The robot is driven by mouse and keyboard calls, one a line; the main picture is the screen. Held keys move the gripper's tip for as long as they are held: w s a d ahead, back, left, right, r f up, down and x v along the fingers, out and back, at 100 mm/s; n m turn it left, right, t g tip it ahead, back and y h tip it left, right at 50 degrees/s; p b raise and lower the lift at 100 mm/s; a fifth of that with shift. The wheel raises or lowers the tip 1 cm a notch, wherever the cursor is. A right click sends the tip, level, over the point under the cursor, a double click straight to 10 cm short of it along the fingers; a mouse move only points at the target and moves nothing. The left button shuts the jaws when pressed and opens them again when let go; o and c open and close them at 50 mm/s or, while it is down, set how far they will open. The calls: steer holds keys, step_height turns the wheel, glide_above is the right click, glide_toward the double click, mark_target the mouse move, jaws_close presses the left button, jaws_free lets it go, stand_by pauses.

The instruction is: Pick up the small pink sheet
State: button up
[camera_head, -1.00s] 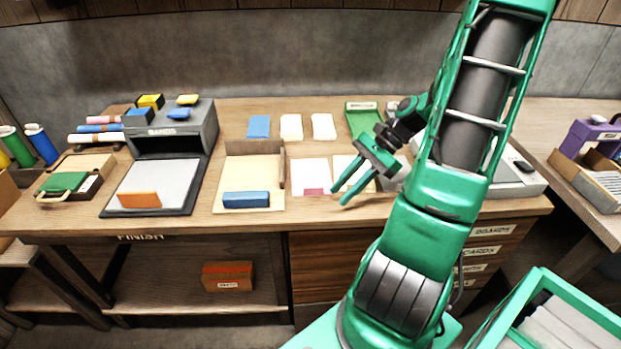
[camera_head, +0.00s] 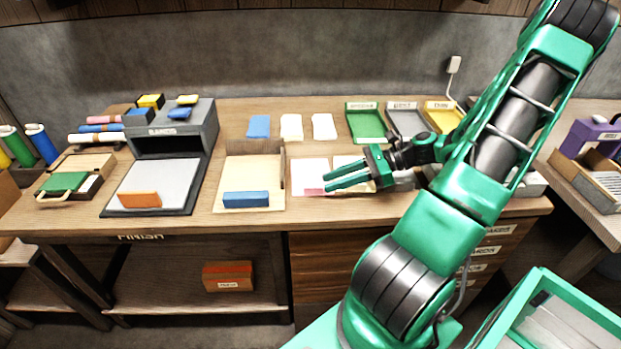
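The small pink sheet (camera_head: 313,191) shows as a flat pink strip on the table, along the front edge of a white sheet (camera_head: 309,168). My gripper (camera_head: 325,182) is just to its right, with the fingers pointing left. The fingers are apart with a gap between them and nothing visible in it. The fingertips overlap the right end of the pink strip in the picture. I cannot tell their height above it or whether they touch it.
A tan board with a blue block (camera_head: 246,199) lies to the left. A second pale sheet (camera_head: 349,161) is partly behind my gripper. Green (camera_head: 366,122), grey (camera_head: 408,120) and yellow (camera_head: 443,115) trays stand behind. Blue and cream cards lie at the back.

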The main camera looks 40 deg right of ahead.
mark_target(312, 188)
steer(key=shift+x, duration=2.7)
steer(key=shift+r, duration=0.15)
steer(key=shift+c, duration=0.4)
jaws_close()
